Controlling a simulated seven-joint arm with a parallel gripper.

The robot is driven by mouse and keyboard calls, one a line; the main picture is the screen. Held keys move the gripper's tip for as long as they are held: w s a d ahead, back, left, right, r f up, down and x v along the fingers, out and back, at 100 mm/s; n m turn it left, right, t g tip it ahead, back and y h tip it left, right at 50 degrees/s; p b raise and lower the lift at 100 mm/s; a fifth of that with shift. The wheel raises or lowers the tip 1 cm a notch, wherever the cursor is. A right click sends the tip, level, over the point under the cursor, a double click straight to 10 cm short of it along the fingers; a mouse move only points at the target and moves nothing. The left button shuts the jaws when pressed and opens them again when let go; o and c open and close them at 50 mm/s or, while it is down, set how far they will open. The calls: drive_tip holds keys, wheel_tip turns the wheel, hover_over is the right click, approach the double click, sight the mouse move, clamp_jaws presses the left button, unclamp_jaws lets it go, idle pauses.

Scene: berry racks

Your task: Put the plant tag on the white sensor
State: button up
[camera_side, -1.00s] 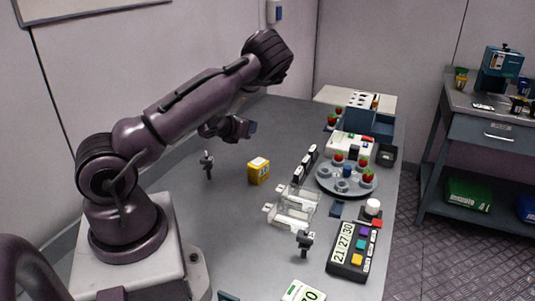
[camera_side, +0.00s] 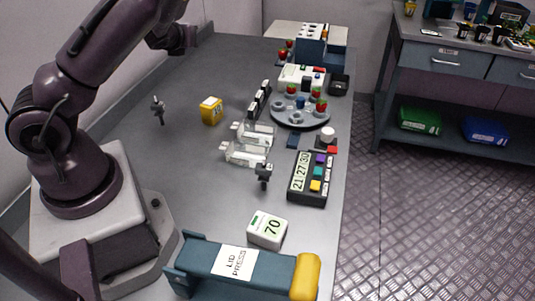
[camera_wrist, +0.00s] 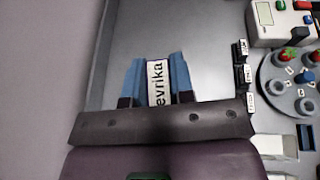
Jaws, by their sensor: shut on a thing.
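My gripper (camera_wrist: 157,84) is shut on the plant tag (camera_wrist: 158,80), a white strip lettered "evrika", held between two blue fingers in the wrist view. In the side view my gripper (camera_side: 184,40) is above the far left part of the table, and the tag cannot be made out there. A white box with a "70" display (camera_side: 267,230) lies near the front of the table, well away from my gripper; it looks like the white sensor. The wrist view does not show this box.
A blue lid press (camera_side: 205,258) with a yellow end stands in front. A keypad timer (camera_side: 311,180), clear trays (camera_side: 245,155) and a round berry rack (camera_side: 302,117) line the right side. A yellow box (camera_side: 211,110) stands mid-left.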

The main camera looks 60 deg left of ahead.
drive_tip(key=s+d+f+n+g+h, duration=0.2)
drive_tip(key=d+f+n+g+h, duration=0.45)
drive_tip(key=d+n+g, duration=0.6)
drive_tip(key=s+d+f+n+g+h, duration=0.1)
drive_tip(key=d+f+n+g+h, duration=0.7)
drive_tip(key=n, duration=0.7)
drive_tip(key=d+r+n+t+h, duration=0.35)
drive_tip(key=d+r+n, duration=0.2)
drive_tip(key=d, duration=0.45)
drive_tip(key=d+r+n+t+h, duration=0.3)
drive_tip(key=d+r+n+t, duration=0.25)
drive_tip(key=d, duration=0.45)
drive_tip(key=d+r+n+t+h, duration=0.3)
drive_tip(key=d+r+n, duration=0.25)
drive_tip(key=d, duration=0.35)
hover_over(270, 229)
wheel_tip(270, 229, down, 14)
drive_tip(key=shift+f, duration=2.5)
drive_tip(key=o, duration=0.9)
